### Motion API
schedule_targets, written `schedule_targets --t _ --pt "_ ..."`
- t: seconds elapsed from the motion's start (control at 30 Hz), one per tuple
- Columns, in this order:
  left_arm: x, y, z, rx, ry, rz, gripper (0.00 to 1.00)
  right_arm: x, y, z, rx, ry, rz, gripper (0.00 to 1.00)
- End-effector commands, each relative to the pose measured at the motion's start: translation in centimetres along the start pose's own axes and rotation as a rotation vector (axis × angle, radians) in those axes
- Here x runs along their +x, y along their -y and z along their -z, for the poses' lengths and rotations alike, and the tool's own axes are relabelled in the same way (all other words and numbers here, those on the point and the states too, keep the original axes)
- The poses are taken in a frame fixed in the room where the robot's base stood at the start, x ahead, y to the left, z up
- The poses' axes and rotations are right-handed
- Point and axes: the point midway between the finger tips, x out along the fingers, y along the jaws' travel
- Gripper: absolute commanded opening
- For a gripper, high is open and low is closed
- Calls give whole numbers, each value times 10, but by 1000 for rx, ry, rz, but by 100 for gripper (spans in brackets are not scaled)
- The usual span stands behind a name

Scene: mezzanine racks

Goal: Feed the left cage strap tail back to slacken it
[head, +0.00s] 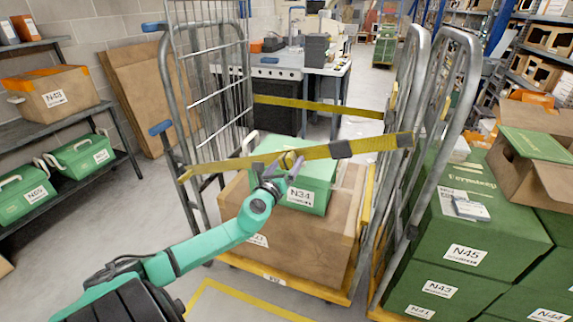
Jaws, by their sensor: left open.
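The left cage (166,100) is a grey wire roll cage on a yellow base. My left gripper (275,168) is open at the strap's middle, in front of the green box N34 (308,194). Its fingers are small here, and contact with the strap is unclear. My right gripper is out of view.
A large brown carton (305,245) stands under the green box inside the cage. A second yellow strap (318,107) crosses behind. Another cage frame (465,90) and stacked green boxes (487,222) stand close on the right. Shelving (70,117) is at the left, with open floor between.

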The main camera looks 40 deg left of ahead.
Motion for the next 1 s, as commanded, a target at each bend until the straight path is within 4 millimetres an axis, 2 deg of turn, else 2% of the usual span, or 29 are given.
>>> schedule_targets --t 0.2,0.27,0.4,0.47,0.67,0.77,0.9,1.0 --pt "1 0 1 0 -1 0 92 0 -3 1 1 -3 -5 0" --pt "1 0 1 0 -1 0 73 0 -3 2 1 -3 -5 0" --pt "0 0 1 0 -1 0 20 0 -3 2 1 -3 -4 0" --pt "0 0 1 0 -1 0 0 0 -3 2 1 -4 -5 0" --pt "0 3 -1 -1 -1 0 0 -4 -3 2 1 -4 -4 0" --pt "0 20 -5 -5 -1 1 0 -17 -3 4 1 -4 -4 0" --pt "0 53 -6 -8 -2 6 0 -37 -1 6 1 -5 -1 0" --pt "0 70 -4 -7 -2 6 0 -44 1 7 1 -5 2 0"
